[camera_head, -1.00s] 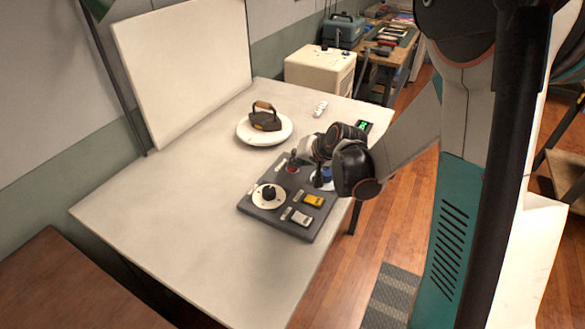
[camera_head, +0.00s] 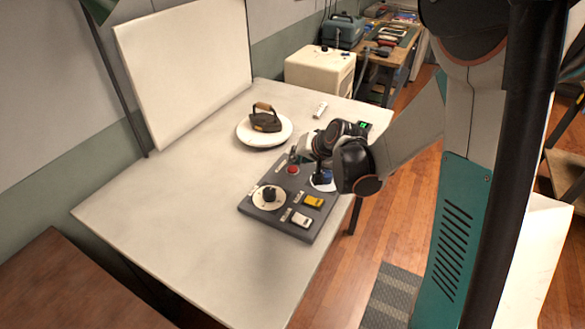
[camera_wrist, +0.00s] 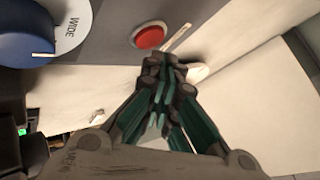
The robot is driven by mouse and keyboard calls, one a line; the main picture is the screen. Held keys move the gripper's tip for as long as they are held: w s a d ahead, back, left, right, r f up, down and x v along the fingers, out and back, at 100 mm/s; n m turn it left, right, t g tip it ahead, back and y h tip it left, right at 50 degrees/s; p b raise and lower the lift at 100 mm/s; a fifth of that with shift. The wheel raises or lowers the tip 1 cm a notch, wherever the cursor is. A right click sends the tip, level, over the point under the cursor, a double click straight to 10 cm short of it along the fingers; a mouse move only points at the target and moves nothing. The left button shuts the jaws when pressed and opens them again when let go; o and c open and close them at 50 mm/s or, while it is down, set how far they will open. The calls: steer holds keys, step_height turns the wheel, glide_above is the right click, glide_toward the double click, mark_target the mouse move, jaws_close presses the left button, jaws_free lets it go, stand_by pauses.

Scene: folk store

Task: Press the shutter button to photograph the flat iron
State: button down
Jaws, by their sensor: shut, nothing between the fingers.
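The red button (camera_head: 293,170) is on the dark control panel (camera_head: 268,222). It also shows in the wrist view (camera_wrist: 150,36), just beyond my fingertips. My gripper (camera_wrist: 163,66) is shut and empty; its tips appear close to the button but apart from it. In the head view my gripper (camera_head: 294,153) is just behind the button. The flat iron (camera_head: 266,121), dark with a wooden handle, stands on a round white turntable (camera_head: 248,138) behind the panel.
The panel also has a black knob on a white dial (camera_head: 269,194), a yellow switch (camera_head: 313,202), a white switch (camera_head: 301,220) and a blue knob (camera_wrist: 28,32) marked WIDE. A white backdrop board (camera_head: 185,60) stands behind. The table's left front is clear.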

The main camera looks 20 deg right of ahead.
mark_target(295, 168)
steer(key=shift+r+p, duration=1.75)
steer(key=shift+r, duration=0.75)
steer(key=s+a+r+n+g+h, duration=0.1)
steer(key=s+a+r+n, duration=0.1)
steer(key=s+r, duration=1)
steer(key=s+d+n+h, duration=0.1)
steer(key=s+n+h, duration=0.1)
steer(key=s, duration=1.4)
steer(key=shift+s+f+n, duration=0.25)
steer(key=shift+s+n, duration=0.1)
steer(key=shift+n, duration=0.05)
